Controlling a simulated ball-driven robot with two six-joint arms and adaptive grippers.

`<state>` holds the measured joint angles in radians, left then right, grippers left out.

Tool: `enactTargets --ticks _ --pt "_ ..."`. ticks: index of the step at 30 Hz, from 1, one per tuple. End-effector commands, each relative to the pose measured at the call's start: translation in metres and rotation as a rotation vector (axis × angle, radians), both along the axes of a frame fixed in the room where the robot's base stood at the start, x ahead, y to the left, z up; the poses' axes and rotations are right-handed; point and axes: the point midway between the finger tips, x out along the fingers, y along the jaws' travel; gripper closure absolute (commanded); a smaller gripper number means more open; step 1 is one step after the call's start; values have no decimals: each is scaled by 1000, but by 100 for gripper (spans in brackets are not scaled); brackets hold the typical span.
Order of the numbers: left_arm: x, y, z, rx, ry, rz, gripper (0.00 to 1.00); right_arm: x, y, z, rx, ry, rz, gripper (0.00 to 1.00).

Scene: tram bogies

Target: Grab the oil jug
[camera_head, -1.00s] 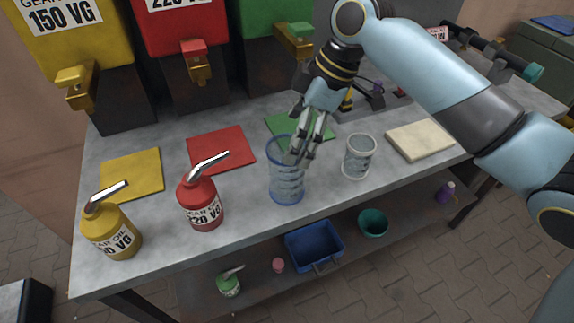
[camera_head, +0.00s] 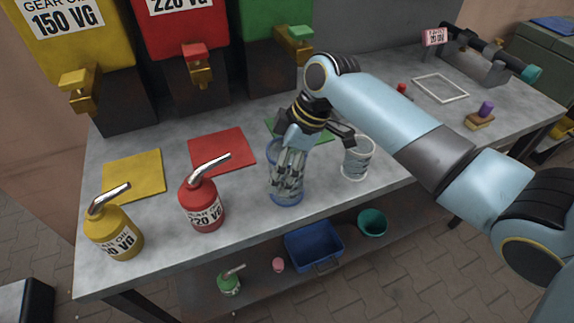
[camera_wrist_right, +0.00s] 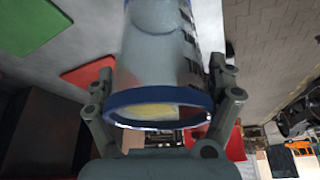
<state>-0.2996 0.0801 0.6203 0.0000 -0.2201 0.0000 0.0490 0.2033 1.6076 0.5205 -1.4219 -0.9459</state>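A clear jug with a blue rim and base (camera_head: 287,201) stands upright near the front of the bench. My right gripper (camera_head: 287,185) is lowered over it, pointing down. In the right wrist view the jug's blue rim (camera_wrist_right: 158,97) fills the middle, and the right gripper's fingers (camera_wrist_right: 160,85) stand on both sides of its wall. They look spread, with at most a narrow gap to the wall; firm contact does not show. Two spouted oil cans, a yellow one (camera_head: 114,232) and a red one (camera_head: 202,204), stand to the left. My left gripper is out of view.
A second clear, grey-rimmed container (camera_head: 357,160) stands close to the right of the gripper. Yellow (camera_head: 133,174), red (camera_head: 221,151) and green mats lie behind. Oil dispensers line the back. The lower shelf holds a blue bin (camera_head: 314,247) and a teal cup (camera_head: 372,222).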

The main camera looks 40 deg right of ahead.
Motion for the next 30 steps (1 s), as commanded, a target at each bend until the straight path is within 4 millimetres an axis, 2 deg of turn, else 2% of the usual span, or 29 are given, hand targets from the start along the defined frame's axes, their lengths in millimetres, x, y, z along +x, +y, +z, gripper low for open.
enactTargets --ticks 1,9,22,26,30 --pt "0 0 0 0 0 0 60 0 0 0 -1 -1 0 23" --pt "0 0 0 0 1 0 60 0 0 0 -1 -1 0 58" --pt "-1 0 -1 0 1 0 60 0 0 3 -1 -1 -1 58" --pt "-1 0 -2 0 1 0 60 1 -1 12 -1 -3 0 58" --pt "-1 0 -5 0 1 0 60 2 -1 32 -3 -5 1 58"
